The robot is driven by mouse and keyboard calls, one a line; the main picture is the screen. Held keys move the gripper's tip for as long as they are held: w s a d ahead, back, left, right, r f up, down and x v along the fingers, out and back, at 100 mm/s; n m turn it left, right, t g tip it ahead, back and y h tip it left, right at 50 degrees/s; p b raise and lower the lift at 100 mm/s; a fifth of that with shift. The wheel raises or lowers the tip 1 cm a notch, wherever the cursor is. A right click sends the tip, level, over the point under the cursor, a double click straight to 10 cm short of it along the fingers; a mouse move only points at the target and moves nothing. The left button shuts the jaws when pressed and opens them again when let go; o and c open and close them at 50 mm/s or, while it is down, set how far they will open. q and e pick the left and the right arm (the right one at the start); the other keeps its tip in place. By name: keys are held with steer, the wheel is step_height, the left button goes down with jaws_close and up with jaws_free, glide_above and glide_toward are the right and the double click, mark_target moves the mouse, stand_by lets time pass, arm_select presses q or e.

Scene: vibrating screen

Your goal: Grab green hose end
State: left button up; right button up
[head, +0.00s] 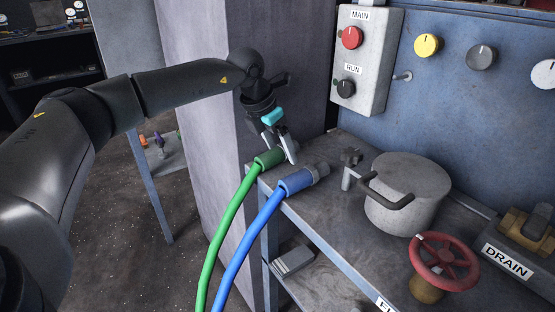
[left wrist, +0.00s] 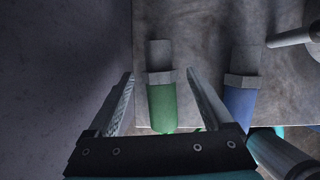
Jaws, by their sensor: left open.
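The green hose (head: 231,220) rises from the lower edge of the head view, and its green end (head: 268,158) lies at the near left corner of the table. In the left wrist view the green hose end (left wrist: 162,105), with a grey metal collar and tip, lies between my open fingers. My left gripper (head: 281,153) is over it, open, with a gap visible on each side of the end. The fingers do not appear closed on it. My right gripper is not in view.
A blue hose end (head: 297,181) lies just right of the green one; it also shows in the left wrist view (left wrist: 240,98). A grey pot (head: 408,195), a red valve wheel (head: 444,262) and a control box (head: 361,60) stand farther right. A grey pillar (head: 205,130) rises close on the left.

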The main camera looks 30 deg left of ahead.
arm_select(q)
steer(key=shift+w+f, duration=0.1)
steer(key=shift+f, duration=0.15)
steer(key=shift+c, duration=0.2)
jaws_close()
stand_by(0.5)
